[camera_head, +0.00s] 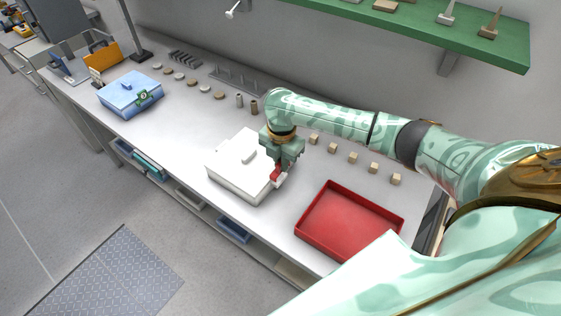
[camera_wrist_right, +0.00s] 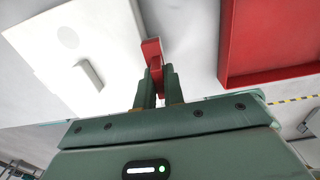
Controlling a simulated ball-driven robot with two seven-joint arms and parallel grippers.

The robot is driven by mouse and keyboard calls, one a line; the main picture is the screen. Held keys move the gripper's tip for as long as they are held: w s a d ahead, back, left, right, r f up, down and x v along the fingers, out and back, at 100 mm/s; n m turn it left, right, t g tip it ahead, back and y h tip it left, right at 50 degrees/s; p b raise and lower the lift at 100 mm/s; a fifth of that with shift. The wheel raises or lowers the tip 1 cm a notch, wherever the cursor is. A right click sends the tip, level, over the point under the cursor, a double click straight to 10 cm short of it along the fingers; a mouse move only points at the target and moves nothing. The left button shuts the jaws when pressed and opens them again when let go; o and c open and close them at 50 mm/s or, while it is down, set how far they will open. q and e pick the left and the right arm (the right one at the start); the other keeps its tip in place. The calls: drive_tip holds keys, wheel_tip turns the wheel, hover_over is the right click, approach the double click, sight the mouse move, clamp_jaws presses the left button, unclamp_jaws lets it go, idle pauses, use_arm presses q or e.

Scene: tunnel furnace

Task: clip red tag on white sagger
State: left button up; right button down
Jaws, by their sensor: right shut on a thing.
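The white sagger (camera_head: 230,160) is a square lidded box with a bar handle on top, standing near the front edge of the bench. It fills the left of the right wrist view (camera_wrist_right: 85,40). My right gripper (camera_head: 279,165) is at the sagger's right side and is shut on the red tag (camera_head: 276,173). In the right wrist view the red tag (camera_wrist_right: 152,50) sticks out between the fingertips, close against the sagger's edge. I cannot tell whether it touches the sagger. My left gripper is not in view.
A red tray (camera_head: 347,222) lies right of the sagger. A blue box (camera_head: 122,88) with a green tag (camera_head: 143,98) stands at the far left. Several small tan blocks (camera_head: 353,158) line the back right. A green shelf (camera_head: 450,35) hangs above. Bench between the boxes is clear.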

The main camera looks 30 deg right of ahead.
drive_tip(key=shift+f, duration=0.1)
idle(0.3)
drive_tip(key=shift+p, duration=0.55)
drive_tip(key=shift+f, duration=0.1)
drive_tip(key=shift+f+b, duration=0.4)
drive_tip(key=shift+f, duration=0.55)
drive_tip(key=shift+f+b, duration=0.5)
drive_tip(key=shift+f, duration=0.45)
drive_tip(key=c, duration=1.4)
unclamp_jaws()
